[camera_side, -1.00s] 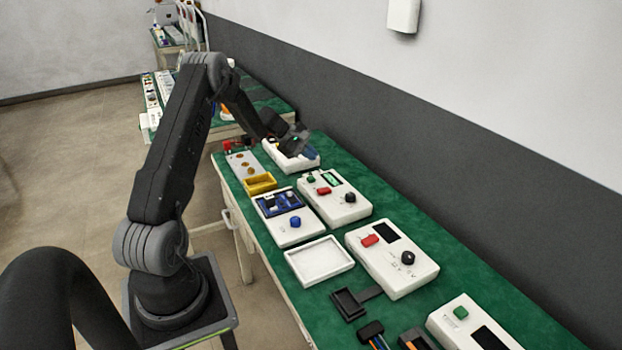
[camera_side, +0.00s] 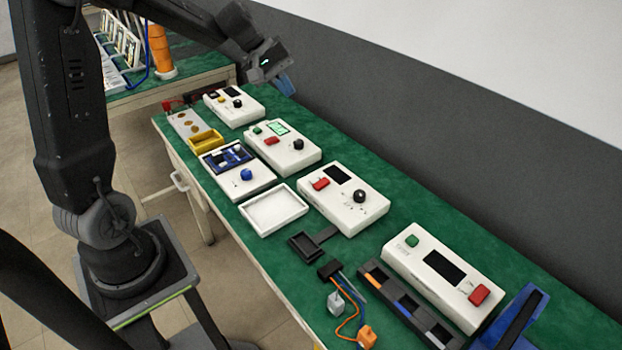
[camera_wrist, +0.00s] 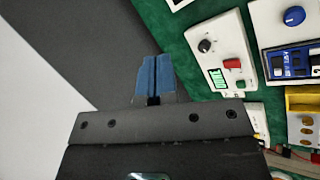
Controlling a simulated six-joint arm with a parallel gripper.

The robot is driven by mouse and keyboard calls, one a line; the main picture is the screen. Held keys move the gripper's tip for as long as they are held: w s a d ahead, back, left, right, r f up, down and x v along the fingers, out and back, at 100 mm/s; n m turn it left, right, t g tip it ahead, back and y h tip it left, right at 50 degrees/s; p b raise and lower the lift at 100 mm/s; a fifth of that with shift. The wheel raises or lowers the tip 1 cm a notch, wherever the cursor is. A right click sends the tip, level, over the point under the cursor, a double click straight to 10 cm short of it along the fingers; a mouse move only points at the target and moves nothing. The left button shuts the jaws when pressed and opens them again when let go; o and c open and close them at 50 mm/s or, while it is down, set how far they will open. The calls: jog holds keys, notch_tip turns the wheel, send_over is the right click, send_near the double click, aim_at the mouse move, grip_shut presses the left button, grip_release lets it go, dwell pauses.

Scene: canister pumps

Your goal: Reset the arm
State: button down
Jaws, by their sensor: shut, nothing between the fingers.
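My gripper (camera_side: 287,86) is raised above the far back part of the green table, near the dark wall band. Its blue fingers are together with nothing between them, as the wrist view shows (camera_wrist: 154,76). Below and left of it in the side view stands a white pump box with a black knob (camera_side: 234,105). In the wrist view, a white box with a lit green screen (camera_wrist: 221,58) lies to the right of the fingers, apart from them.
The green table (camera_side: 390,225) carries a box with a green screen (camera_side: 300,158), a blue-knob box (camera_side: 262,182), a yellow bin (camera_side: 206,141), a white tray (camera_side: 273,210), a red-button box (camera_side: 325,212) and another box (camera_side: 400,262). An orange stack (camera_side: 160,50) stands on a farther table.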

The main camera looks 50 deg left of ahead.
jog(key=s+d+r+m+y, duration=0.1)
jog(key=s+d+r+m, duration=0.25)
jog(key=s+d, duration=0.25)
jog(key=s+d+r+m+y, duration=0.1)
jog(key=s+d+r+m, duration=0.1)
jog(key=s+d+m, duration=0.35)
jog(key=s+d+f+m+y, duration=0.1)
jog(key=s+d+m+y, duration=0.1)
jog(key=s, duration=0.9)
jog(key=shift+d+m+t, duration=0.3)
jog(key=shift+d+m, duration=0.4)
jog(key=shift+d, duration=0.45)
